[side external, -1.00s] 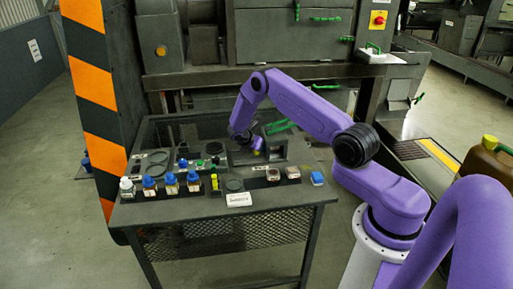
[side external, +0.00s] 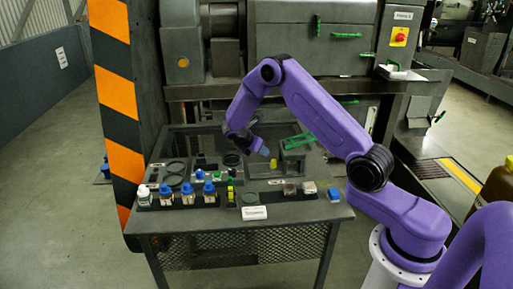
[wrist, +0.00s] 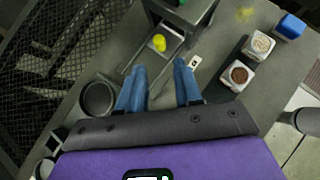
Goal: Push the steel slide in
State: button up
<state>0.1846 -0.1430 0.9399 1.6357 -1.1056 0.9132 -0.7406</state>
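The steel slide (wrist: 172,37) is a flat grey plate with a yellow knob (wrist: 158,42). It sticks out of a dark grey housing (wrist: 184,12) at the top of the wrist view. In the side view the yellow knob (side external: 273,163) shows just left of the housing (side external: 293,158). My gripper (wrist: 160,66) is open and empty, with its two blue fingers apart. The fingertips point towards the knob, with a visible gap in the wrist view. In the side view my gripper (side external: 263,151) is tilted, left of and slightly above the knob.
Blue-capped bottles (side external: 188,193) stand along the table's front left. Two small sample jars (wrist: 238,75) and a blue block (wrist: 290,27) lie to the right of the slide. A round dark dish (wrist: 98,98) is left of my fingers. A green handle (side external: 299,140) is by the housing.

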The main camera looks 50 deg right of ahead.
jog(key=shift+v, duration=1.2)
jog(key=s+a+r+m+t+y, duration=0.1)
jog(key=s+a+r+m+y, duration=0.1)
jog(key=s+a+r, duration=0.45)
jog(key=s+a+r+m+t+y, duration=0.1)
jog(key=s+a+r+y, duration=0.2)
jog(key=a, duration=0.7)
jog(key=s+a+r+m+g+y, duration=0.1)
jog(key=s+a+r+y, duration=0.1)
jog(key=s, duration=1.2)
jog(key=s+a+r+m+y, duration=0.1)
jog(key=s+a+r+y, duration=0.1)
jog(key=s, duration=1.3)
jog(key=shift+a+g, duration=0.4)
jog(key=shift+a, duration=0.25)
jog(key=shift+r, duration=0.1)
